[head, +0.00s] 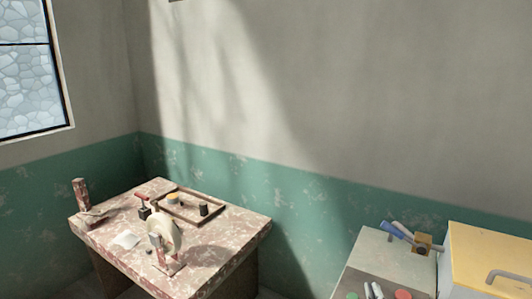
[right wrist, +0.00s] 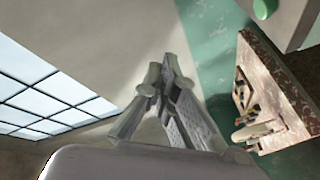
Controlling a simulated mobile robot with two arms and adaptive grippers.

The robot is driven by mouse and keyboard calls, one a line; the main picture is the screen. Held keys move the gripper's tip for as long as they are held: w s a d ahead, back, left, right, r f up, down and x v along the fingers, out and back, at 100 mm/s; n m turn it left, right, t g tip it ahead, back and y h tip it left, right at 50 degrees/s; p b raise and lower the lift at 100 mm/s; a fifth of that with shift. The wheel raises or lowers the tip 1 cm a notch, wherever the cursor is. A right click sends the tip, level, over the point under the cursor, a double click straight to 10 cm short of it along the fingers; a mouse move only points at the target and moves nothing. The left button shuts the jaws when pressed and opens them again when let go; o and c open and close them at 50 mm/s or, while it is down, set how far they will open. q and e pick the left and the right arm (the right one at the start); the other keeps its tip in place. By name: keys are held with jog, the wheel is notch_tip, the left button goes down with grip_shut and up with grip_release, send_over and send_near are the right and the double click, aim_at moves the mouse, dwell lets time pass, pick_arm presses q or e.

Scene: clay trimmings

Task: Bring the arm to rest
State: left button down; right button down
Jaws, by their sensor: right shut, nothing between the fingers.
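My right gripper (right wrist: 162,72) shows in the right wrist view with its fingers drawn together at the tips and nothing between them. It is held up in the air, apart from the table and the wall. In the head view only a small dark piece shows at the top edge, too little to tell what it is. My left gripper is in neither view.
At right stand a grey cabinet (head: 368,262) with marker-like items and a yellow-topped box (head: 490,250). A window (head: 28,70) is at left.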

jog(key=s+f+m+g+h, duration=0.1)
jog(key=s+f+m+g, duration=0.6)
jog(key=s+f, duration=0.6)
jog(key=s+a+f+g+y, duration=0.1)
jog(key=s+a+g+y, duration=0.2)
jog(key=s, duration=0.5)
jog(key=s+a+f+g+y, duration=0.15)
jog(key=s+g, duration=0.25)
jog(key=s, duration=0.5)
notch_tip(320, 180, down, 33)
jog(key=s+a+g+b, duration=0.1)
jog(key=s+g+b, duration=0.15)
jog(key=b, duration=0.35)
jog(key=s+d+f+b, duration=0.3)
jog(key=s+f+b, duration=0.1)
jog(key=s+f, duration=1.2)
notch_tip(320, 180, down, 3)
jog(key=shift+s+r+h, duration=0.1)
jog(key=shift+s+h, duration=0.05)
jog(key=shift+h, duration=0.3)
